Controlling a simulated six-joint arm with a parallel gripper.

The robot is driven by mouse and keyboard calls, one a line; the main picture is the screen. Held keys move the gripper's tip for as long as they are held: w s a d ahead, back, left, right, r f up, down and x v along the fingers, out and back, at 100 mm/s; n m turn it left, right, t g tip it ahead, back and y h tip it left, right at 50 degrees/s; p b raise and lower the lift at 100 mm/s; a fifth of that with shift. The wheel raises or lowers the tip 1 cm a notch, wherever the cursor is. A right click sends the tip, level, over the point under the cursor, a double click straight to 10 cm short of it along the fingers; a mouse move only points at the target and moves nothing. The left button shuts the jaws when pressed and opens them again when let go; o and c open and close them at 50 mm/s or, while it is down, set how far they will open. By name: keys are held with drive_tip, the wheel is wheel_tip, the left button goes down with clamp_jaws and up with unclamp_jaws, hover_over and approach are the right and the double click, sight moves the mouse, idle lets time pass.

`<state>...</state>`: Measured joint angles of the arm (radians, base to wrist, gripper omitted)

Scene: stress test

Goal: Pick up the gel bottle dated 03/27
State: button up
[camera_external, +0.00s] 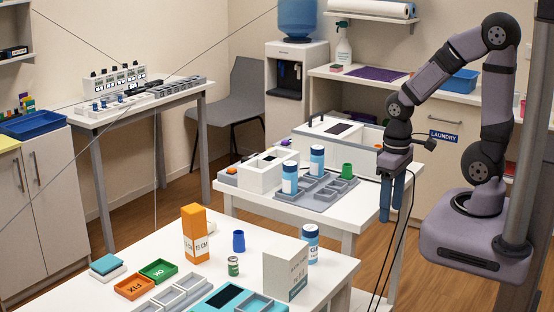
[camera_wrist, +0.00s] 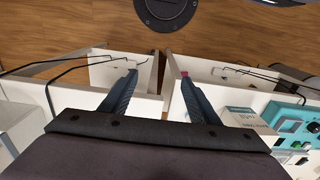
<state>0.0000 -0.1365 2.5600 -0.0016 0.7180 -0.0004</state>
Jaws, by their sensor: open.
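Two white bottles with blue caps and blue bands, the left one (camera_external: 290,180) and the right one (camera_external: 317,161), stand upright on a grey tray (camera_external: 296,198) on the middle table. No date is readable on any bottle. No bottle is clear there.
A green cup (camera_external: 347,171) stands on the middle table's tray. Dark cables hang beside my gripper. Wood floor lies below it.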

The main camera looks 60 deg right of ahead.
drive_tip(key=m+t+y+p, duration=0.2)
drive_tip(key=m+t+p, duration=0.2)
drive_tip(key=t, duration=0.1)
hover_over(316, 245)
drive_tip(key=s+a, duration=0.1)
drive_tip(key=w+a+m+t+h+p, duration=0.2)
drive_tip(key=w+a+m+t, duration=0.2)
drive_tip(key=a+m+t, duration=0.1)
drive_tip(key=s+d+r+m+t+h+b, duration=0.1)
drive_tip(key=s+d+r+t+h+b, duration=0.15)
drive_tip(key=s+d+t+h, duration=0.45)
drive_tip(key=f+n+y+b, duration=0.1)
drive_tip(key=f+n, duration=0.1)
drive_tip(key=f, duration=0.2)
drive_tip(key=a+f+n+b, duration=0.1)
drive_tip(key=f+n+b, duration=0.1)
drive_tip(key=f, duration=0.2)
drive_tip(key=s+a+f+n+y+b, duration=0.1)
drive_tip(key=f+n, duration=0.2)
drive_tip(key=f, duration=0.1)
drive_tip(key=shift+s+a+f+y, duration=0.1)
drive_tip(key=shift+a+f+y, duration=0.05)
drive_tip(key=shift+a+y, duration=0.15)
drive_tip(key=shift+x, duration=1.15)
drive_tip(key=shift+d, duration=0.1)
